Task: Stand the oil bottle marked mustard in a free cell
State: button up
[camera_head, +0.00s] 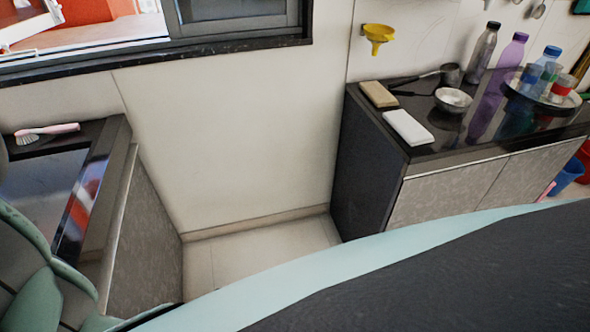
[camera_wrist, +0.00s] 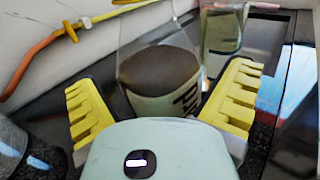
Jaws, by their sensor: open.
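In the wrist view, a clear bottle (camera_wrist: 160,70) with dark brown contents stands between my gripper's (camera_wrist: 162,85) yellow fingers. The fingers are open, one on each side, and I see no clear contact. Its cream label (camera_wrist: 178,104) shows only part of some dark lettering, so I cannot read whether it says mustard. My own wrist housing hides the bottle's lower part. A second bottle (camera_wrist: 222,32) with yellow-green contents and a pale label stands behind it to the right. No cells can be made out. The head view shows neither my gripper nor these bottles.
In the wrist view, an orange hose (camera_wrist: 35,62) runs at upper left and a dark cylindrical object (camera_wrist: 22,150) is at lower left. In the head view, the right counter (camera_head: 450,128) holds several bottles, a round tray (camera_head: 541,98) and a white block (camera_head: 408,127).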

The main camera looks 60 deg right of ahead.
jog(key=c, duration=1.3)
jog(key=shift+c, duration=0.4)
jog(key=shift+r, duration=0.2)
